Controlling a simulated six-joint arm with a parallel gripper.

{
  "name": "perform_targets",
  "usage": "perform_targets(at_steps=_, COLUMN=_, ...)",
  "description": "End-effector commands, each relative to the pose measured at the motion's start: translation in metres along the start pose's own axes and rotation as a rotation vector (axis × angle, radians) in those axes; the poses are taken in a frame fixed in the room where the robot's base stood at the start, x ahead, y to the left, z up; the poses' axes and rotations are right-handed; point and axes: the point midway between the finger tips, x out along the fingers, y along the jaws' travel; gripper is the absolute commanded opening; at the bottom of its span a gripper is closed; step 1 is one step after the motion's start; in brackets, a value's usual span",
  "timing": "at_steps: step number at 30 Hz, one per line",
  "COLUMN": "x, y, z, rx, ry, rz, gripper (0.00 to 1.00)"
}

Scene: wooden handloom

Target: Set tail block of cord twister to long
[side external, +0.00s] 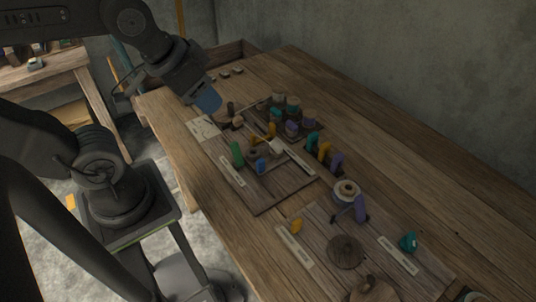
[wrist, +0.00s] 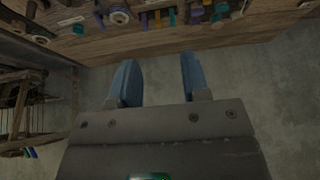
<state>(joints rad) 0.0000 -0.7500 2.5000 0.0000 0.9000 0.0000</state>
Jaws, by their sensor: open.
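My gripper (side external: 207,101) is open and empty, with blue fingers, above the far left part of the wooden table in the side view. In the wrist view my gripper (wrist: 156,72) shows two blue fingers spread apart, with only grey floor between them. I cannot tell for sure which fixture is the cord twister or which piece is its tail block. A dark board (side external: 265,203) at mid table carries a green block (side external: 237,154), a blue block (side external: 260,166) and pale strips. A nearer board (side external: 317,247) carries a yellow knob (side external: 296,226) and a teal knob (side external: 408,242).
Purple, teal and yellow pegs (side external: 312,142) stand close together behind the dark board. A spool (side external: 346,191) and a purple lever (side external: 360,208) stand near the nearer board. The table's right rear strip (side external: 400,190) is clear. A second table (side external: 60,70) stands at left.

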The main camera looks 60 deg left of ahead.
Motion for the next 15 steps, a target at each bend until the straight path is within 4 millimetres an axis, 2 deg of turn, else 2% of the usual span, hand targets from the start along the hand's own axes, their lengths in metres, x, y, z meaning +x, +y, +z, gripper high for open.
perform_targets(at_steps=5, x=0.000, y=0.000, z=0.000, rx=0.000, ry=0.000, rz=0.000, gripper=0.43)
perform_targets(at_steps=8, x=0.001, y=0.000, z=-0.001, rx=-0.007, ry=-0.003, rz=0.000, gripper=0.50)
perform_targets(at_steps=10, x=0.004, y=-0.001, z=-0.003, rx=-0.042, ry=-0.016, rz=-0.002, gripper=0.51)
perform_targets(at_steps=15, x=0.031, y=-0.004, z=-0.021, rx=-0.303, ry=-0.105, rz=-0.023, gripper=0.51)
